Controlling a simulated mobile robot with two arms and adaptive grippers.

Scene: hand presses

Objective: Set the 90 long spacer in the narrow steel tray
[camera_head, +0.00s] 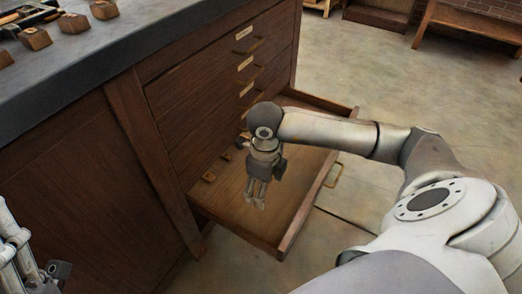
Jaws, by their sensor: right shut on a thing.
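My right gripper (256,201) points down over the open wooden drawer (232,217). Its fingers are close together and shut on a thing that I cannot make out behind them. Small brown blocks, one of them here (208,177), lie along the back of the drawer, left of the gripper. I cannot tell which of these, if any, is the 90 long spacer. I cannot pick out a narrow steel tray in this view. My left gripper (53,273) shows only in part at the bottom left, and its fingers are not clear.
The dark worktop (130,40) of the wooden cabinet carries several brown blocks, one of them here (73,22), and a holder with dark items (32,12). Shut drawers with brass handles (248,66) stand above the open one. Bare floor lies right of the drawer.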

